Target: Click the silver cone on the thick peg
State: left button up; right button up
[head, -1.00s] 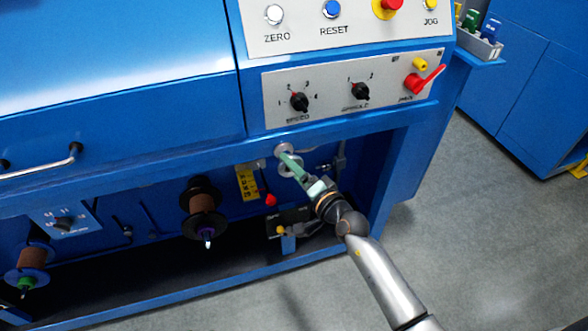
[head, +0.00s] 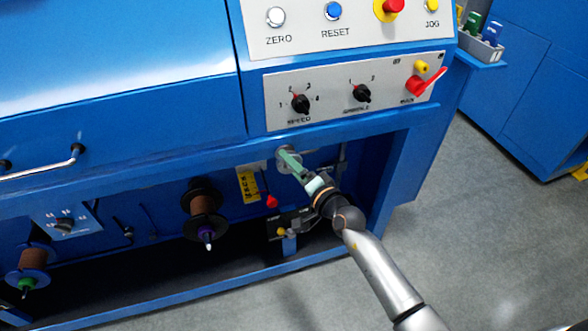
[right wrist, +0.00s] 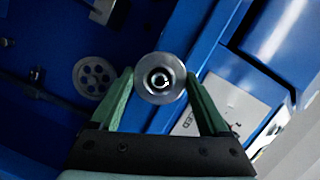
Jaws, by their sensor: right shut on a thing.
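My right gripper (head: 285,158) reaches to the front of the blue machine, just under the dial panel. In the right wrist view its two green fingers (right wrist: 160,86) are shut on the silver cone (right wrist: 160,77), a round shiny piece with a hole in its middle. In the head view the cone's disc (head: 289,164) shows partly behind the fingers. The thick peg cannot be made out; the cone and fingers cover the spot behind them. I cannot tell whether the cone touches a peg. My left gripper is not in view.
A brown spool (head: 203,203) with a purple tip and one with a green tip (head: 32,260) stand to the left. A grey wheel with holes (right wrist: 95,77) lies near the cone. A red-knobbed lever (head: 271,201) and yellow label (head: 248,186) are close by. Grey floor is clear at right.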

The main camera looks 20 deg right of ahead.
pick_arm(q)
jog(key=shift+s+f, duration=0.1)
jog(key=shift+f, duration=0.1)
pick_arm(e)
jog(key=shift+w, duration=0.6)
jog(key=shift+r, duration=0.1)
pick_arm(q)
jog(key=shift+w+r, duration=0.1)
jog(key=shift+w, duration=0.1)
pick_arm(e)
jog(key=o, duration=1.4)
jog(key=shift+c, duration=0.2)
jog(key=shift+s, duration=0.25)
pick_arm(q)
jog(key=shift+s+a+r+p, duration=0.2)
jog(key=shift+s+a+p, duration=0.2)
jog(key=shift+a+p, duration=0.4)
pick_arm(e)
jog(key=v, duration=1.2)
